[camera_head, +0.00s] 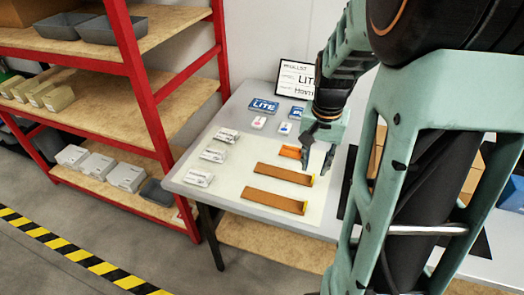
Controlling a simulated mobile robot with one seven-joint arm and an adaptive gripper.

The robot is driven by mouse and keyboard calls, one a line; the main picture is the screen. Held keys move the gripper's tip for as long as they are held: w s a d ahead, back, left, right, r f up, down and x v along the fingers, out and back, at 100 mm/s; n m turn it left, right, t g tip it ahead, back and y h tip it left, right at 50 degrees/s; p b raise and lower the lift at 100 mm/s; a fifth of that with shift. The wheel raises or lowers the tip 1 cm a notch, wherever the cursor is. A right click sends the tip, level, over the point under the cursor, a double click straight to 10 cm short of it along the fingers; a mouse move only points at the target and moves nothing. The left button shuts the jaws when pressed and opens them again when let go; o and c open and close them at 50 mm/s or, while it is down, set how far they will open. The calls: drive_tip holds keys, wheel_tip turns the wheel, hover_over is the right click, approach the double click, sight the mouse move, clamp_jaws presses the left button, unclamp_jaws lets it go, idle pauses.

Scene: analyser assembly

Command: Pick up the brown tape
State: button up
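Two long flat brown strips lie on the pale mat (232,177) on the grey table: the farther strip (280,173) and the nearer strip (272,200). Each has a yellowish right end. A smaller orange-brown piece (288,151) lies behind them, partly next to my gripper in the picture. I cannot tell from this view which of these is called the tape. My gripper (317,164) points down over the right side of the mat, near the right end of the farther strip. Its fingers are apart with nothing visible between them. Its exact height above the table is unclear.
Several white packets (213,155) line the mat's left side. A red shelf rack (140,75) is close on the left. My arm hides the table's right side.

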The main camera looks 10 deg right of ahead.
sight(306, 203)
drive_tip(key=shift+g, duration=0.5)
drive_tip(key=s+f, duration=0.1)
drive_tip(key=f, duration=0.1)
drive_tip(key=a+f, duration=0.1)
drive_tip(key=f, duration=0.1)
drive_tip(key=s+a+f, duration=0.1)
drive_tip(key=f, duration=0.1)
drive_tip(key=shift+s+f, duration=0.2)
drive_tip(key=shift+s, duration=0.15)
drive_tip(key=shift+w+d+f+b, duration=0.1)
drive_tip(key=shift+f+b, duration=0.35)
drive_tip(key=shift+f, duration=2.65)
clamp_jaws()
